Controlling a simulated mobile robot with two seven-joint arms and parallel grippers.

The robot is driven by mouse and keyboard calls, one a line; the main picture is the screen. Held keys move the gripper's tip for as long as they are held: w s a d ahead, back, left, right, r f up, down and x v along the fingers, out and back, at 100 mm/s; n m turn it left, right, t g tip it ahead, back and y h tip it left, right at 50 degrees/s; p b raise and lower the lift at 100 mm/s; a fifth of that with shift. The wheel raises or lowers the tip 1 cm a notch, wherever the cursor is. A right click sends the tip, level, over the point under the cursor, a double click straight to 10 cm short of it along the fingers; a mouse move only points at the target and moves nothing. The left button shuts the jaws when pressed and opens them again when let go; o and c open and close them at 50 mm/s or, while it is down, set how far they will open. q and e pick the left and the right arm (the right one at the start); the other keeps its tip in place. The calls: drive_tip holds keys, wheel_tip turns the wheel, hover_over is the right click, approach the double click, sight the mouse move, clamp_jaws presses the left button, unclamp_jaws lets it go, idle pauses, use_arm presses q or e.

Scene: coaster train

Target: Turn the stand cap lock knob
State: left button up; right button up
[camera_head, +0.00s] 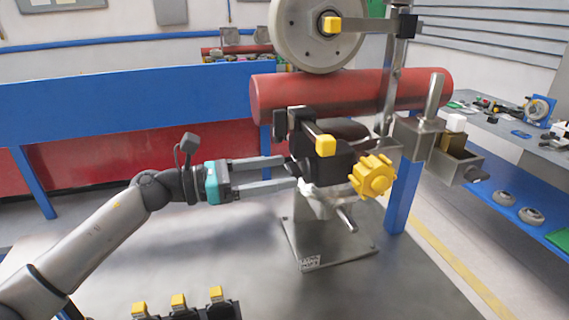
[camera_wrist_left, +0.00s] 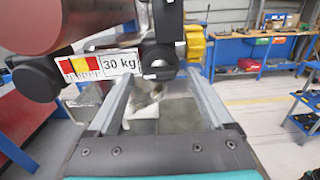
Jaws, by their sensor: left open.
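The stand (camera_head: 325,235) is a grey post on a square plate on the table, with a dark clamp block (camera_head: 322,160) at its top. A yellow lobed knob (camera_head: 373,175) sits on the right side of this head; it also shows in the left wrist view (camera_wrist_left: 195,43). A small dark round knob (camera_wrist_left: 158,62) lies just beyond the fingers. I cannot tell which knob is the stand cap lock. My left gripper (camera_head: 292,172) is open, left of the clamp block, its fingertips close to it. Whether they touch it is unclear. My right gripper is out of view.
A red cylinder (camera_head: 275,97) and a pale wheel (camera_head: 290,30) are above and behind the stand. A metal bracket (camera_head: 425,140) stands to the right. Black parts with yellow caps (camera_head: 178,300) are at the table's front. The table's left part (camera_head: 130,250) is clear.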

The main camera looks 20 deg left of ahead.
use_arm(q)
drive_tip(key=shift+x, duration=0.95)
clamp_jaws()
